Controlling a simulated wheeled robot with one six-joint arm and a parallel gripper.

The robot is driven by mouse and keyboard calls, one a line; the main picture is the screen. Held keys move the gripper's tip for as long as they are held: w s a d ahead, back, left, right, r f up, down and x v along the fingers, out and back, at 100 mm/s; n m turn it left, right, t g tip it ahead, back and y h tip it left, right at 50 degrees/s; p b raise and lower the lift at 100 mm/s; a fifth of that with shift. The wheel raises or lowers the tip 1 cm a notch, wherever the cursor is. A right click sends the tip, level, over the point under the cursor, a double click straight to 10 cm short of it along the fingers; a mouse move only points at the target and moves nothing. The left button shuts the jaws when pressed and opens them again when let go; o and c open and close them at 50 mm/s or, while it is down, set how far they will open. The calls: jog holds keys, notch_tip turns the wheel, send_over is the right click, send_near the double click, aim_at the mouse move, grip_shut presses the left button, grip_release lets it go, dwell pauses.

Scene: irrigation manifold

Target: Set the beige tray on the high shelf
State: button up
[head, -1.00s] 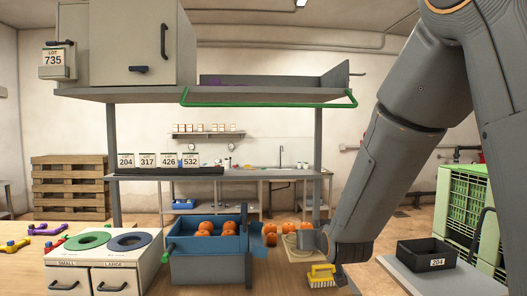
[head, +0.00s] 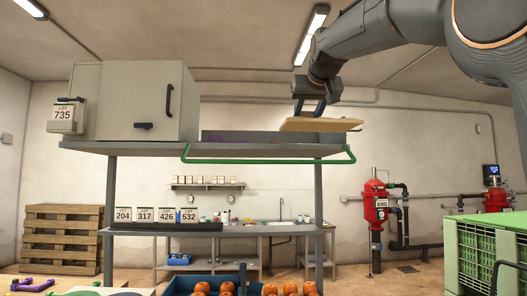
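The beige tray (head: 325,125) is at the right end of the high shelf (head: 240,150). It looks slightly tilted and appears a little above the shelf surface; whether its underside touches anything there is hidden. My gripper (head: 310,108) points down at the tray from above, its dark blue fingers at the tray's far side. The finger ends are hidden by the tray, but it appears held, having risen with the gripper.
A beige cabinet (head: 146,100) fills the shelf's left part, with a lot 735 box (head: 65,117) on its side. A grey bin-like panel with something purple lies mid-shelf. A green rail (head: 265,161) runs along the front edge. Several oranges (head: 270,289) sit below.

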jog(key=r, duration=0.5)
jog(key=w+r, duration=0.1)
jog(key=r, duration=0.2)
